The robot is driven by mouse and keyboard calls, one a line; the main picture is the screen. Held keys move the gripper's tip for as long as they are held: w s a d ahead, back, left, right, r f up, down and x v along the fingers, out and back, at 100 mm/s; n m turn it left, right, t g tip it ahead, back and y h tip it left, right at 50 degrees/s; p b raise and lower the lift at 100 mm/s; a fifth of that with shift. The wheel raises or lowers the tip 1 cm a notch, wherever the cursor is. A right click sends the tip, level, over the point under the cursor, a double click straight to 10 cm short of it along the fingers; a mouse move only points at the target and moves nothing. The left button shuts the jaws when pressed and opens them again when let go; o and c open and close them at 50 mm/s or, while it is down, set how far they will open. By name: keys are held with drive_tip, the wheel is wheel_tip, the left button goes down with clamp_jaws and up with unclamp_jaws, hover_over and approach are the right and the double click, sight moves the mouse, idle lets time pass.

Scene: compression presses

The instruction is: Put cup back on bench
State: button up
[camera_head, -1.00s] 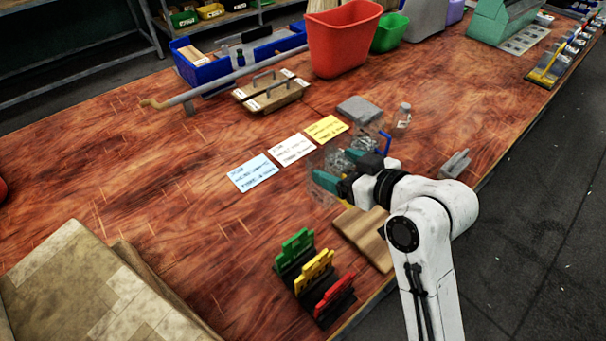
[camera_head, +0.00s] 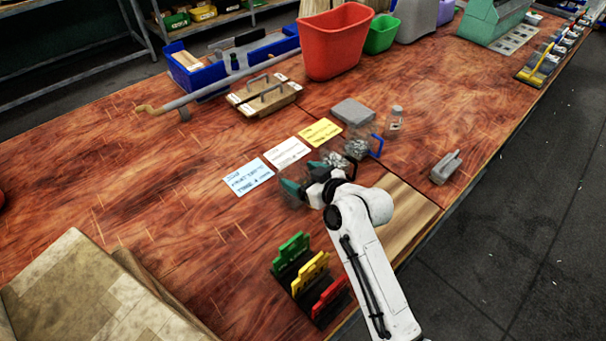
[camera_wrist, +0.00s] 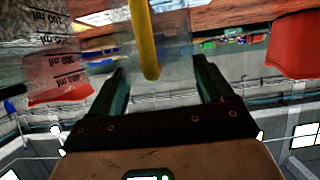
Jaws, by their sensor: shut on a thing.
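My gripper (camera_head: 308,188) is low over the bench (camera_head: 150,210), just in front of the blue card. In the wrist view my gripper (camera_wrist: 156,70) has its two dark green fingers on either side of a yellow handle (camera_wrist: 148,45). It is shut on the clear cup (camera_wrist: 178,48) that bears this handle. In the head view this clear cup (camera_head: 291,195) shows faintly at the fingers. Whether its base touches the bench cannot be told. A clear cup with a blue handle (camera_head: 376,146) stands behind my gripper, with metal pieces (camera_head: 357,148) beside or in it.
Blue (camera_head: 248,177), white (camera_head: 287,152) and yellow (camera_head: 320,132) cards lie behind my gripper. A small jar (camera_head: 395,119) and a grey block (camera_head: 353,112) stand farther back. Coloured clips (camera_head: 309,270) stand in front, near the edge.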

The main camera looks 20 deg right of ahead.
drive_tip(key=shift+f, duration=0.25)
drive_tip(key=o, duration=1.4)
drive_tip(key=shift+r, duration=0.1)
drive_tip(key=b+v, duration=0.1)
drive_tip(key=v, duration=1.1)
drive_tip(key=shift+r, duration=0.1)
